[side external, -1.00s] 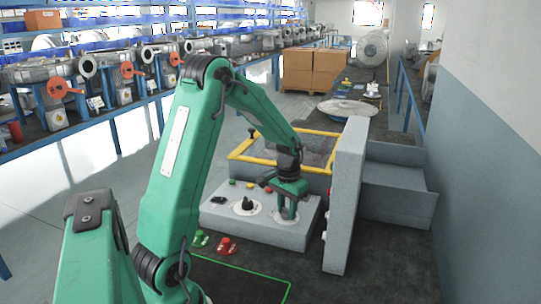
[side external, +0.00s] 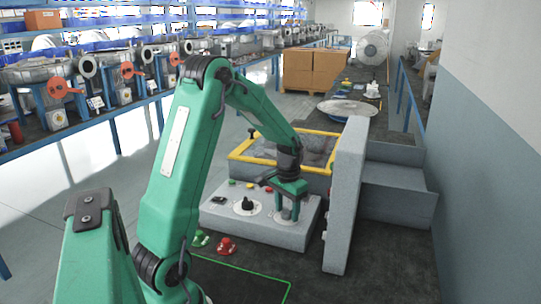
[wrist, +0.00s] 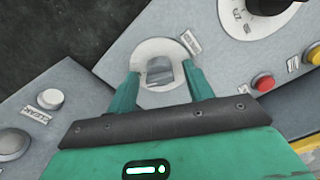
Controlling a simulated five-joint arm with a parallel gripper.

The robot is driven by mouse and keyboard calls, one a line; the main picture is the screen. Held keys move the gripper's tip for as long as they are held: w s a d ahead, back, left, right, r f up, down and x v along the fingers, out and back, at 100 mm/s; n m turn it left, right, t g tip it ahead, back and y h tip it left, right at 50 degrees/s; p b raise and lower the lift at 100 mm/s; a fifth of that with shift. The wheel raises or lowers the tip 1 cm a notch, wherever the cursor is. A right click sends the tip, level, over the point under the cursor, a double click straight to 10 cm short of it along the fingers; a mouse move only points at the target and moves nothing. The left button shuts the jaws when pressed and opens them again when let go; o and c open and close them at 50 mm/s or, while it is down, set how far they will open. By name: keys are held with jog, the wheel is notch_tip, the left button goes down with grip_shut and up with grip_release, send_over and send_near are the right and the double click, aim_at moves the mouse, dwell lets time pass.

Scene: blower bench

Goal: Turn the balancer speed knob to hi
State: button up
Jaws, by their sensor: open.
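A grey control panel (side external: 222,222) sits on the bench. My gripper (side external: 287,212) reaches down onto its right part, over a pale round plate. In the wrist view, my gripper (wrist: 160,82) is open, its two green fingers on either side of a small grey knob (wrist: 160,71) on a pale round plate (wrist: 150,48). I cannot tell whether the fingers touch it. A small label beside the plate is too blurred to read. A black knob (side external: 247,204) on a white marked dial stands to the left; its dial shows in the wrist view (wrist: 236,18) at upper right.
A tall grey slab (side external: 346,195) stands close right of my gripper. A yellow-rimmed tray (side external: 240,154) is behind. Green (side external: 199,239) and red (side external: 226,246) pieces lie in front.

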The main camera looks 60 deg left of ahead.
aim_at(288, 210)
jog(key=shift+r, duration=3.85)
jog(key=shift+d+r, duration=0.1)
jog(key=shift+r, duration=0.05)
jog(key=shift+d+r, duration=0.2)
jog(key=s+d+r+m+t, duration=0.1)
jog(key=s+d+r+t, duration=0.1)
jog(key=s+d+r, duration=0.2)
jog(key=s+d+r+m+t, duration=0.2)
jog(key=s+d, duration=0.8)
jog(key=d, duration=0.5)
notch_tip(288, 210, up, 3)
jog(key=shift+d+f+t, duration=0.1)
jog(key=shift+d+t, duration=0.2)
jog(key=shift+t, duration=0.5)
